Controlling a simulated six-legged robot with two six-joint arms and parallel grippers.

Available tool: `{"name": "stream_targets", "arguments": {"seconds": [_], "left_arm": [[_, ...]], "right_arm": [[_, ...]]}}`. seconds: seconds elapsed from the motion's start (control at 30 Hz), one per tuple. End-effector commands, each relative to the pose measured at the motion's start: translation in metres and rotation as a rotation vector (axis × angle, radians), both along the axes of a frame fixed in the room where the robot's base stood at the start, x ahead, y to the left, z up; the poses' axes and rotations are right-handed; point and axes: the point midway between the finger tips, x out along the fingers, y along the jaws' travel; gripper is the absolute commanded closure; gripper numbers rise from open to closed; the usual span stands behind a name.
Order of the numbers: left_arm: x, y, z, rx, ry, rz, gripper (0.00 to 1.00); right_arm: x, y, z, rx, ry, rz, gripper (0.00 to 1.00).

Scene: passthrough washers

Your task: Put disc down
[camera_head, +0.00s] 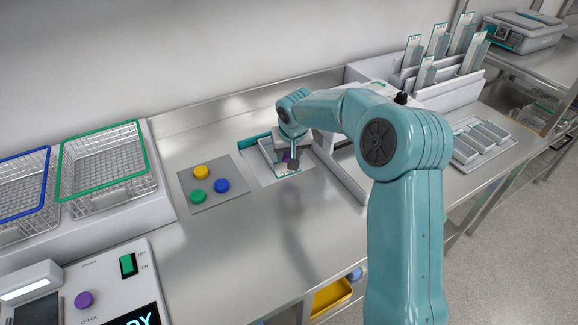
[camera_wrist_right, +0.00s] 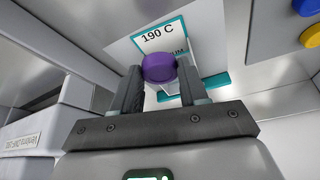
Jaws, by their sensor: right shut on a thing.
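A purple disc (camera_wrist_right: 159,67) is between the fingers of my right gripper (camera_wrist_right: 160,85), which is shut on it. In the right wrist view the disc is in front of a white card (camera_wrist_right: 150,38) marked "190 C" with a teal edge. In the head view my right gripper (camera_head: 290,160) is over a small teal-edged tray area, and only a little of the purple disc (camera_head: 286,156) shows. I cannot tell whether the disc touches anything beneath it. My left gripper is in neither view.
A grey mat (camera_head: 212,205) holds yellow (camera_head: 201,172), blue (camera_head: 222,185) and green (camera_head: 197,196) discs. Wire baskets (camera_head: 104,172) stand at left. Another purple disc or button (camera_head: 83,299) sits on the control panel (camera_head: 110,275). A card rack (camera_head: 440,85) stands behind my arm. The front counter is clear.

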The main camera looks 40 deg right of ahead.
Motion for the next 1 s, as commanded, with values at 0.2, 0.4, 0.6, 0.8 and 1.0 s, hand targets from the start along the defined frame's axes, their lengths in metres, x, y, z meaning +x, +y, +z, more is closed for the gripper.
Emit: {"name": "stream_targets", "arguments": {"seconds": [0.2, 0.4, 0.6, 0.8, 1.0], "left_arm": [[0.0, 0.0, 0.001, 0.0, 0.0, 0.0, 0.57], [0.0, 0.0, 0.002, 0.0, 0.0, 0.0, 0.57], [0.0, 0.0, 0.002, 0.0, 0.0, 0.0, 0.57], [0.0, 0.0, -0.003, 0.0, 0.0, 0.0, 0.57], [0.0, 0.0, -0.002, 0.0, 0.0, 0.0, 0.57]], "right_arm": [[-0.001, 0.0, -0.024, 0.001, 0.003, 0.0, 0.85], [0.0, 0.0, -0.051, -0.001, 0.002, 0.001, 0.85], [0.0, 0.0, -0.053, -0.001, -0.002, 0.0, 0.85], [0.0, 0.0, -0.057, -0.001, -0.002, 0.0, 0.85], [0.0, 0.0, -0.056, -0.001, -0.001, 0.001, 0.31]]}}
